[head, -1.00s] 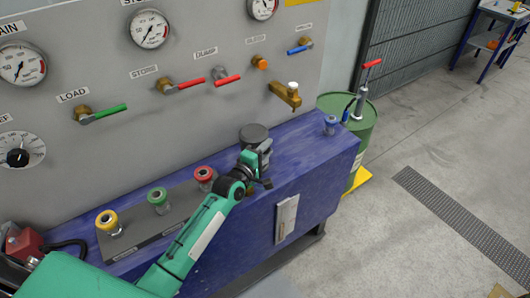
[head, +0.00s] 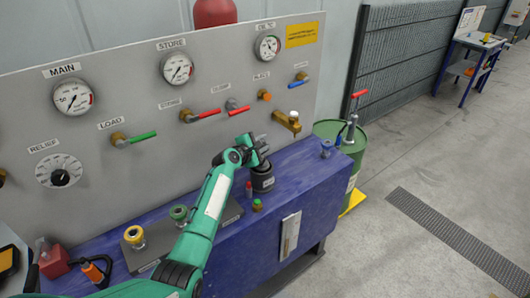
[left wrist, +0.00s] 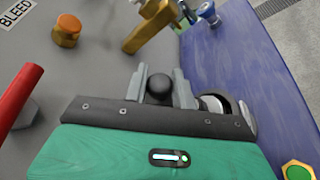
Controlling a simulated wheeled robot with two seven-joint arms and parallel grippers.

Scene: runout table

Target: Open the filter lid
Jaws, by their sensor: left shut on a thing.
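The filter housing (head: 262,182) is a dark upright cylinder on the blue bench. My left gripper (head: 262,152) is directly above and behind its top in the head view. In the left wrist view the gripper (left wrist: 160,88) is shut on a round black knob (left wrist: 160,84), apparently the filter lid's knob, between its two grey fingers. A pale round part with a dark rim (left wrist: 217,104), apparently the housing's open top, shows just right of the fingers. The lid's plate is mostly hidden by the gripper, so I cannot tell its exact tilt. My right gripper is not in view.
The grey panel behind carries gauges (head: 176,68), a green lever (head: 143,137) and red levers (head: 207,114). A brass tap (head: 288,121) juts out beyond the gripper. A blue fitting (head: 326,148) stands at the bench's (head: 315,179) right end. A green drum (head: 352,150) stands beyond it.

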